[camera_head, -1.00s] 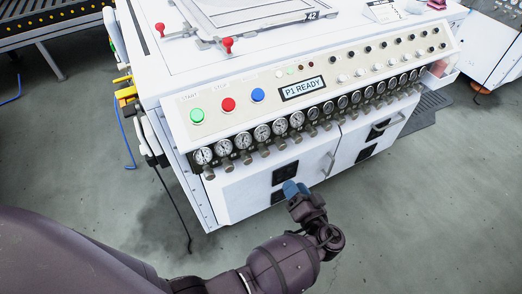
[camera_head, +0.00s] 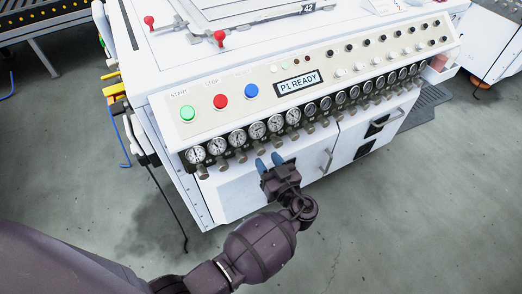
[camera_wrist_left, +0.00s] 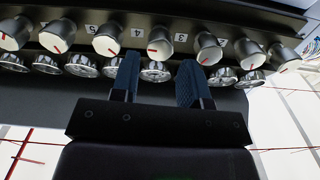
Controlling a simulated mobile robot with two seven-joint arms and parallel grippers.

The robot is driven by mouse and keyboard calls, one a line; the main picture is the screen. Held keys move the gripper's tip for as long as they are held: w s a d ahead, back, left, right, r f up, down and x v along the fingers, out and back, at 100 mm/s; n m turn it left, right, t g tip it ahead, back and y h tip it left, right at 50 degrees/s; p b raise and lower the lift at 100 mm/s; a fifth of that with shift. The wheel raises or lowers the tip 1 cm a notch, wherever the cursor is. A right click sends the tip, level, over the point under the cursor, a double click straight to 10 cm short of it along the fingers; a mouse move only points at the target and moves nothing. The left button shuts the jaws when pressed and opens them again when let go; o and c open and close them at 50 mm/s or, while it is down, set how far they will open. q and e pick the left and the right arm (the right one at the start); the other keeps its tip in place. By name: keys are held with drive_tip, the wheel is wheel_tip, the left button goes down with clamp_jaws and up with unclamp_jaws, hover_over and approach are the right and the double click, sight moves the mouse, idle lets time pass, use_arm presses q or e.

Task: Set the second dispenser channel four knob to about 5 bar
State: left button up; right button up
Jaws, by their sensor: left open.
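A row of grey knobs runs under a row of round pressure gauges along the front of the white machine (camera_head: 238,192). In the left wrist view the knobs have red marks, with small numbers such as 5, 4, 3 and 2 between them. One knob (camera_wrist_left: 160,42) sits just beyond the gap between the fingers, between the numbers 4 and 3; I cannot tell which number is its own. My left gripper (camera_head: 269,162) is open and empty, its blue fingers just below the knob row; it also shows in the left wrist view (camera_wrist_left: 157,82). My right gripper is out of view.
The sloped panel above has green (camera_head: 188,114), red (camera_head: 220,102) and blue (camera_head: 251,91) buttons and a display (camera_head: 298,83) reading P1 READY. A cabinet door handle (camera_head: 327,162) sticks out right of the gripper. The floor in front is clear.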

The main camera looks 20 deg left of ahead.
sight(262, 152)
use_arm(q)
drive_tip(key=shift+x, duration=2.2)
drive_tip(key=c, duration=0.6)
drive_tip(key=shift+m, duration=0.4)
drive_tip(key=shift+c, duration=0.2)
drive_tip(key=shift+m, duration=0.4)
drive_tip(key=o, duration=0.6)
drive_tip(key=shift+o, duration=0.2)
